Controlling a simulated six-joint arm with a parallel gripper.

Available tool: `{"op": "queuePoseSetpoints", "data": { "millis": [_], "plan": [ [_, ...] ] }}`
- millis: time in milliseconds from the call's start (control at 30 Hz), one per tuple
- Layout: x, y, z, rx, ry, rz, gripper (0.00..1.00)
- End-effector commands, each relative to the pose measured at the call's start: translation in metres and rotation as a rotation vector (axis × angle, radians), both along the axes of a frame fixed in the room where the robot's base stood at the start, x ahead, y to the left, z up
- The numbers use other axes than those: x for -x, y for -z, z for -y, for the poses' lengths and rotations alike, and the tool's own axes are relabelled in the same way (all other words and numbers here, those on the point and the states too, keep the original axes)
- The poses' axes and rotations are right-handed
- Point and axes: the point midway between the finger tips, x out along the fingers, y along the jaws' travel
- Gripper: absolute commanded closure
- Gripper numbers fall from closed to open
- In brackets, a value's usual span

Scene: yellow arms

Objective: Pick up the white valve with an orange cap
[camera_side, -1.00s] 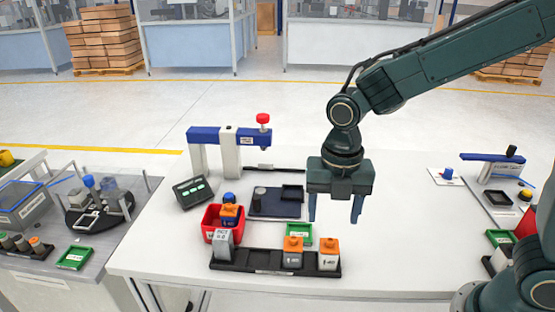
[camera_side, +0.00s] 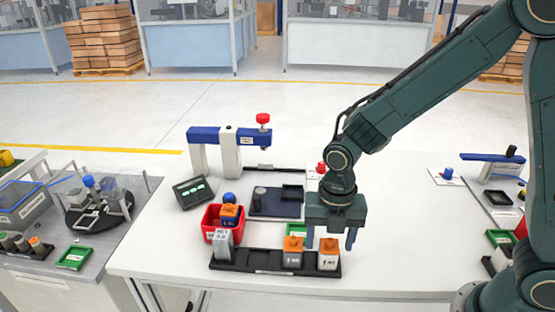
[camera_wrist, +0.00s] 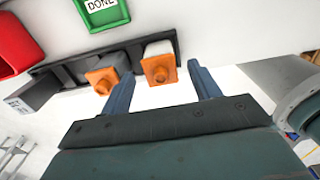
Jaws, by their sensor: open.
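The white valve with an orange cap (camera_side: 328,261) stands upright at the right end of the black rack. In the wrist view its orange cap (camera_wrist: 160,68) shows just beyond and between the fingers. My gripper (camera_side: 331,240) is open and empty, pointing down above the white valve, with one finger to each side of its cap in the side view. In the wrist view my gripper (camera_wrist: 163,82) holds nothing. I cannot tell the exact height gap.
A grey valve with an orange cap (camera_side: 293,259) stands close on the left in the rack (camera_side: 262,265), near my left finger. A green tray (camera_side: 298,229) and red bin (camera_side: 209,222) stand behind.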

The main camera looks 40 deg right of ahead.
Motion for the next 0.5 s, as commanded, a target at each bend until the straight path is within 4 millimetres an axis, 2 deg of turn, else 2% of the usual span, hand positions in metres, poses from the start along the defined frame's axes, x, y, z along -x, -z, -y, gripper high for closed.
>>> {"op": "queuePoseSetpoints", "data": {
  "millis": [300, 500],
  "plan": [
    [0.000, 0.033, 0.002, 0.001, 0.000, -0.003, 0.38],
    [0.000, 0.039, 0.002, 0.001, 0.001, -0.001, 0.38]
  ]
}}
